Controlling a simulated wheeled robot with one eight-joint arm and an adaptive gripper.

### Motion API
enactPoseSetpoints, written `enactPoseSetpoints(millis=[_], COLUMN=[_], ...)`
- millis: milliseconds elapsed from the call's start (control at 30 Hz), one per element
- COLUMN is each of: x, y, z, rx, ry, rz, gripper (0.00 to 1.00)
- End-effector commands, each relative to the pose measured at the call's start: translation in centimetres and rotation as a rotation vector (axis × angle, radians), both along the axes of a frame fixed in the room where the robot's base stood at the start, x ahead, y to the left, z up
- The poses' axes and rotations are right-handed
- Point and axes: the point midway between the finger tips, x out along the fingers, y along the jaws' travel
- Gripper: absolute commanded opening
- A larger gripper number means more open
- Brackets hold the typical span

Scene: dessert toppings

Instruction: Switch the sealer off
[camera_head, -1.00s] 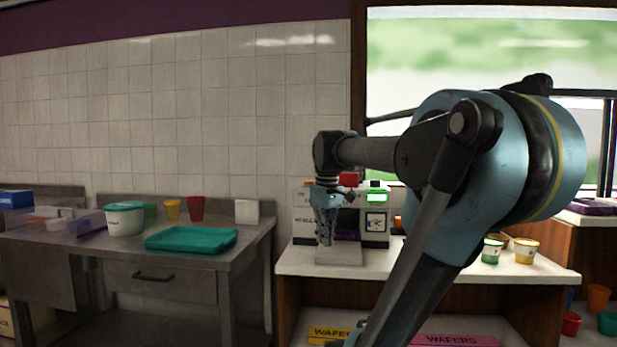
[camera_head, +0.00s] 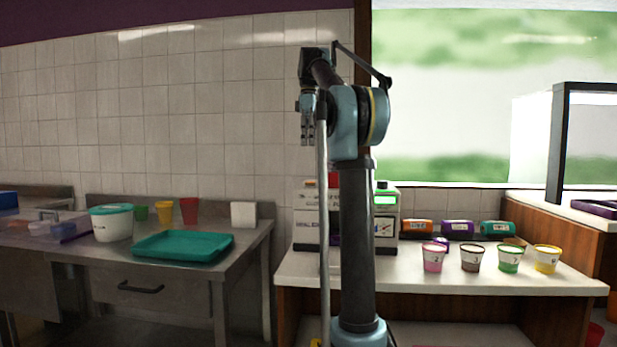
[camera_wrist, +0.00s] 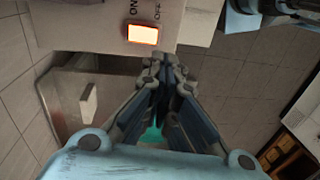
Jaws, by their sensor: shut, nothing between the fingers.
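The sealer (camera_head: 306,222) is a white and dark machine on the white counter. My arm hides its middle in the head view. Its green display (camera_head: 384,200) is lit. In the wrist view, a pale housing (camera_wrist: 75,22) carries a rocker switch (camera_wrist: 143,34) that glows orange-white, with the words ON and OFF beside it. My gripper (camera_head: 308,140) is raised above the sealer in the head view, fingers pointing down. In the wrist view its fingertips (camera_wrist: 166,62) are together and empty, just below and right of the switch in the picture, and look apart from it.
Several topping cups (camera_head: 471,258) stand on the white counter (camera_head: 440,285), right of the sealer, with coloured rolls (camera_head: 457,228) behind. A steel table (camera_head: 85,257) at left holds a teal tray (camera_head: 184,247) and white tub (camera_head: 111,222). A window is behind.

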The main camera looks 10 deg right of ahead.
Motion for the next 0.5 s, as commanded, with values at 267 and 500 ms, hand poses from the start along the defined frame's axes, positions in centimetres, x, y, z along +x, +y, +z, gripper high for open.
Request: enactPoseSetpoints(millis=[267, 500], x=[1.7, 1.7], y=[-0.7, -1.3], z=[1.4, 1.5], rx=[0.012, 0.012], ry=[0.016, 0.017], rz=[0.066, 0.061], gripper=[0.0, 0.0])
